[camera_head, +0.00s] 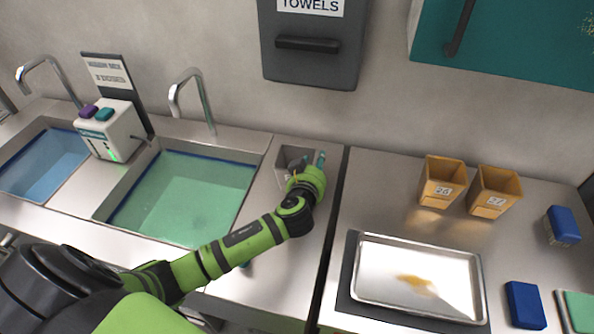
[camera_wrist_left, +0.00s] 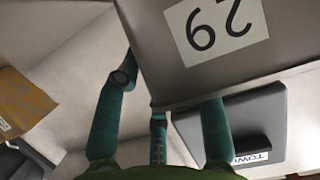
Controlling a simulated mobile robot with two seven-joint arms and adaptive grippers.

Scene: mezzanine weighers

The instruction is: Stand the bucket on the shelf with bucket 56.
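A grey bucket (camera_head: 283,164) stands at the back of the counter strip right of the green sink. In the left wrist view the grey bucket (camera_wrist_left: 240,65) is close up and tilted, with a white two-digit label that looks like 29 or 62. My left gripper (camera_head: 312,162) is at the bucket's right side. Its teal fingers (camera_wrist_left: 162,115) are spread beside the bucket's corner, and one tip is partly hidden by it. I cannot tell whether they press on it. No bucket clearly labelled 56 and no shelf show. My right gripper is not in view.
Two ochre buckets, a left one (camera_head: 441,184) and a right one (camera_head: 493,192), stand on the right counter. In front lies a metal tray (camera_head: 380,290) with a brown spill. Blue brushes or sponges (camera_head: 525,305) lie at right. A towel dispenser (camera_head: 312,55) hangs above.

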